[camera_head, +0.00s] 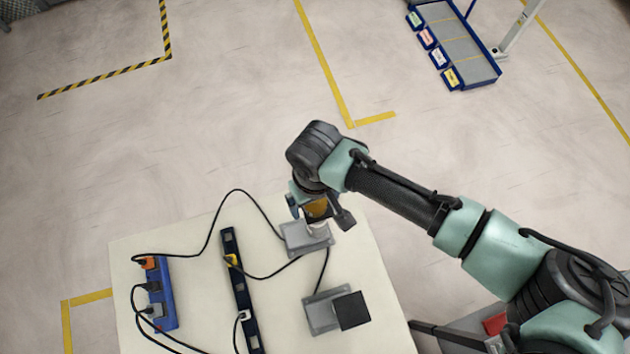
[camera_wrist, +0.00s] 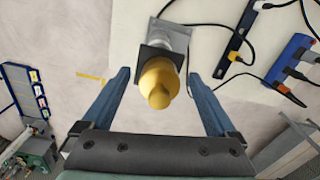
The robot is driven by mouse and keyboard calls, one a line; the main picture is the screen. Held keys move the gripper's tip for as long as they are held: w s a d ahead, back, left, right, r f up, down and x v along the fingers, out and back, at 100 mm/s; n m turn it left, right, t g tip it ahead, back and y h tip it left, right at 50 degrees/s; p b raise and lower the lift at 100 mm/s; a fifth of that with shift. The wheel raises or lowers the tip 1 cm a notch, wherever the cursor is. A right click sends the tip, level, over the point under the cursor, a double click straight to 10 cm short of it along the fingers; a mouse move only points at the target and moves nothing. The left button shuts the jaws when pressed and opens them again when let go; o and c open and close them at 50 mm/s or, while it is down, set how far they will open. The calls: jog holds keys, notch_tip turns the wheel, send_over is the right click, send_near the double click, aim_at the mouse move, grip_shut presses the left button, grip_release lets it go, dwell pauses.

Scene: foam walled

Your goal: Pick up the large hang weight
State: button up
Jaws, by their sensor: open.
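The large hang weight is a brass-coloured, rounded piece with a knob; I take it to be the one in the middle of the wrist view (camera_wrist: 160,82). It shows partly below my wrist in the head view (camera_head: 317,208). A dark square plate (camera_wrist: 152,57) lies behind it, with a grey device (camera_wrist: 172,36) beyond. My gripper (camera_wrist: 158,76) is open, its blue fingers on either side of the weight with a visible gap at each side. My wrist hides part of the weight in the head view.
The pale table (camera_head: 195,225) also holds a second grey device with a black square top (camera_head: 351,310), a blue power strip (camera_head: 160,295) and a long black strip (camera_head: 238,280). Black cables run between them. A blue rack (camera_head: 455,45) stands on the floor farther off.

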jog(key=shift+c, duration=0.3)
grip_shut()
jog(key=shift+r, duration=0.1)
